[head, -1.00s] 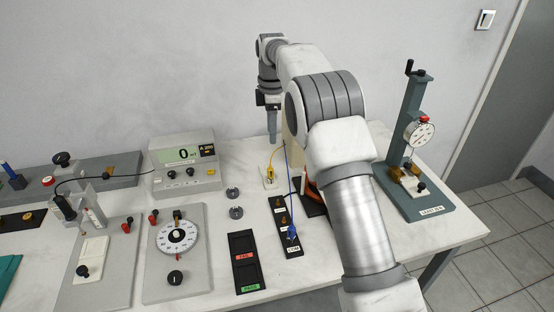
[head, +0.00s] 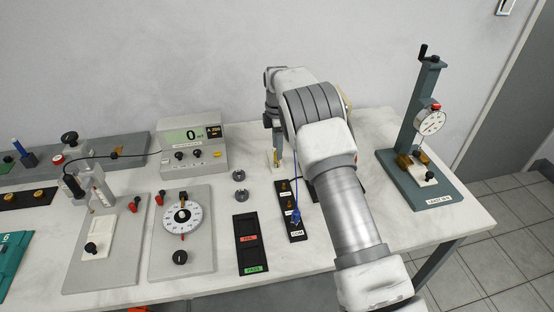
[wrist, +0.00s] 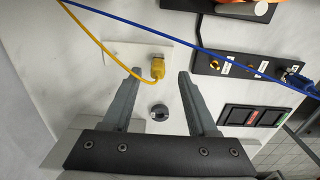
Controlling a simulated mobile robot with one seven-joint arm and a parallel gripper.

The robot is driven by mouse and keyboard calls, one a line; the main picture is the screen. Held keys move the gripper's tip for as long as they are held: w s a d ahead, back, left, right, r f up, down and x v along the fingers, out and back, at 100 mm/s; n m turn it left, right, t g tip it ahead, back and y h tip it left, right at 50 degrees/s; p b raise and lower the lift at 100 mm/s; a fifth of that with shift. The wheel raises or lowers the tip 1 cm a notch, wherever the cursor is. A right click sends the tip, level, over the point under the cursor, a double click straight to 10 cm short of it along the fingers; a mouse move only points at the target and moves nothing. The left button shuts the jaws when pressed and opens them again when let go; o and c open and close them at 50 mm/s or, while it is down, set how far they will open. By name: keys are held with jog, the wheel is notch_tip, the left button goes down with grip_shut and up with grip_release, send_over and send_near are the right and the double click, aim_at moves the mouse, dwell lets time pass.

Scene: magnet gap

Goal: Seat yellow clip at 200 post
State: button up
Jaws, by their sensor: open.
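The yellow clip (wrist: 158,68) sits on a white holder plate (wrist: 125,50), its yellow wire trailing to the upper left in the wrist view. My gripper (wrist: 161,73) is open, its two fingertips on either side of the clip with gaps showing; whether they are down at its height I cannot tell. In the head view my gripper (head: 277,150) is over the holder and largely hides the clip. The black post strip (head: 284,192) has brass posts (wrist: 215,63) with small labels I cannot read clearly. A blue clip (head: 296,216) is at the COM end.
A blue wire (wrist: 190,45) crosses the wrist view between the holder and strip. Two grey round pieces (head: 240,176) and a black PASS/FAIL tray (head: 237,226) lie left of the strip. The meter (head: 193,148) reads 0. A dial gauge stand (head: 418,130) stands at right.

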aim_at(277, 161)
jog(key=shift+w+f, duration=0.15)
jog(key=shift+f, duration=2.6)
grip_shut()
